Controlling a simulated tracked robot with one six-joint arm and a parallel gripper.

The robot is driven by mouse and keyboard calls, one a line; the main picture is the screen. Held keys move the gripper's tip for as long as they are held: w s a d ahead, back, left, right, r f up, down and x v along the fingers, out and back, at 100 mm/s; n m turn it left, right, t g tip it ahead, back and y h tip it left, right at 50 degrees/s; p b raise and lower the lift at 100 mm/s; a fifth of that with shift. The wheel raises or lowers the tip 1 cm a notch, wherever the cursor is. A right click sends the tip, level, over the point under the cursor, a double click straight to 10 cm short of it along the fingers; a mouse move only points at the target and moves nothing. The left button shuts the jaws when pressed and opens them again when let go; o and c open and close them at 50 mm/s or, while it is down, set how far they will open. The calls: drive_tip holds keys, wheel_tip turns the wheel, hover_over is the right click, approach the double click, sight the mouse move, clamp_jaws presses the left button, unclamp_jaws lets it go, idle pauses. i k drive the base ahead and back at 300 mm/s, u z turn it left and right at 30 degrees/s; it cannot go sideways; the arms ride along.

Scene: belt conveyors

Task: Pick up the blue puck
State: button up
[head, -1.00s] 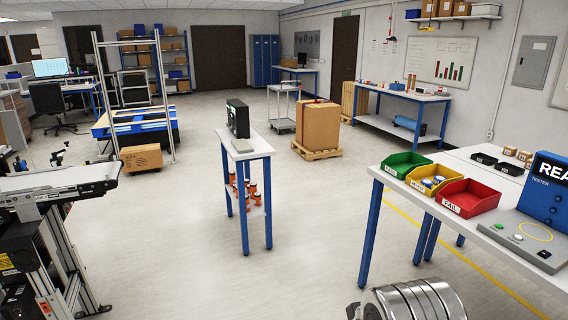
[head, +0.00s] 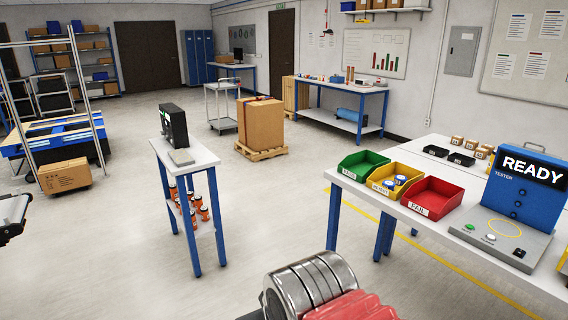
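Small round blue-and-white pieces (head: 400,180), which look like pucks, lie in the yellow bin (head: 397,194) on the white-topped bench at right. They are small, and the bin's walls hide part of them. I cannot tell how many there are. No other blue puck shows clearly. My gripper is not in view. Only a silver ringed part and a red part, likely my arm, show at the bottom centre, below and in front of the bench.
A green bin (head: 363,165) and a red bin (head: 432,198) flank the yellow one. A blue tester (head: 526,190) reading READY stands to their right. Black trays (head: 461,159) and small boxes lie behind. A narrow blue-legged stand (head: 187,157) is at left; open floor lies between.

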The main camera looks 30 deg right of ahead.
sight(399, 179)
drive_tip(key=i, duration=1.4)
drive_tip(key=z, duration=0.45)
drive_tip(key=i, duration=0.8)
drive_tip(key=z, duration=0.8)
drive_tip(key=i, duration=1.1)
drive_tip(key=z, duration=0.5)
